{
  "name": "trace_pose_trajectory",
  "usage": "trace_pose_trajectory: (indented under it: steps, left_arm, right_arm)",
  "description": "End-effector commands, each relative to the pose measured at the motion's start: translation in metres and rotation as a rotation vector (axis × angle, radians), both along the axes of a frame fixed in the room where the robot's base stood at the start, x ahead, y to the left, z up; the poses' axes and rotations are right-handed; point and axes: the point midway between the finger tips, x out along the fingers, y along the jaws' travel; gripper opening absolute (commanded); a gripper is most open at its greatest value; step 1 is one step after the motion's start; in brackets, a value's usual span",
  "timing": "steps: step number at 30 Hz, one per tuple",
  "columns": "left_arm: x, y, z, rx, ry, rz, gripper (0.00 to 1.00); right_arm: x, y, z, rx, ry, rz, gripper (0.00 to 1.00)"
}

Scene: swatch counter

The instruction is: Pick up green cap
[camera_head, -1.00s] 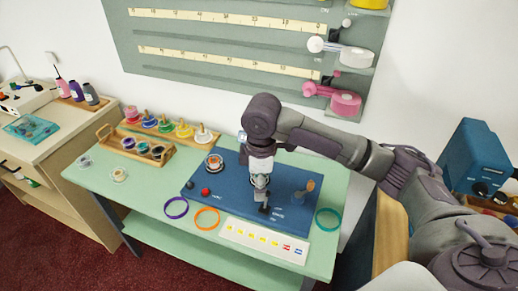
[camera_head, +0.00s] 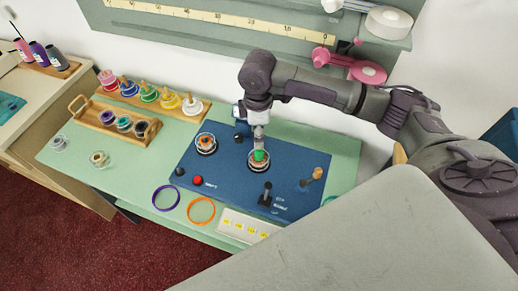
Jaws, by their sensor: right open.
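A small green cap (camera_head: 259,156) sits in a round, clear-rimmed dish (camera_head: 258,166) on the blue mat (camera_head: 225,174). My right gripper (camera_head: 259,146) points down from above, with its fingertips right at or just over the green cap. It is open; whether the fingers touch the cap is too small to tell. Another green-topped piece (camera_head: 149,93) stands in the wooden rack at the back left. My left gripper is not in view.
On the mat, an orange-ringed dish (camera_head: 206,143) is left of my gripper, with a red ball (camera_head: 198,180), a black upright piece (camera_head: 266,196) and a wooden-handled tool (camera_head: 314,177). Purple (camera_head: 166,197) and orange rings (camera_head: 201,210) lie in front. A wooden tray (camera_head: 148,131) stands left.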

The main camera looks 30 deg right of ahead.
Motion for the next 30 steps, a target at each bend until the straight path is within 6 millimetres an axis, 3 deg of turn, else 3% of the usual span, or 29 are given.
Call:
trace_pose_trajectory:
  steps: [11, 18, 26, 30]
  left_arm:
    - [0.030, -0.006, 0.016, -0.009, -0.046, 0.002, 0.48]
    - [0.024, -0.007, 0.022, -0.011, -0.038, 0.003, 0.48]
    - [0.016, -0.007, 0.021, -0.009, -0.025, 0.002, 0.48]
    - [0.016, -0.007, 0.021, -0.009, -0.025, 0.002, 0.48]
  right_arm:
    - [-0.007, -0.001, -0.035, -0.001, 0.004, 0.001, 0.55]
    - [-0.009, 0.000, -0.067, -0.001, 0.000, 0.000, 0.55]
    - [-0.009, 0.000, -0.071, 0.000, -0.001, 0.001, 0.55]
    - [-0.009, -0.001, -0.071, 0.000, -0.001, 0.001, 0.34]
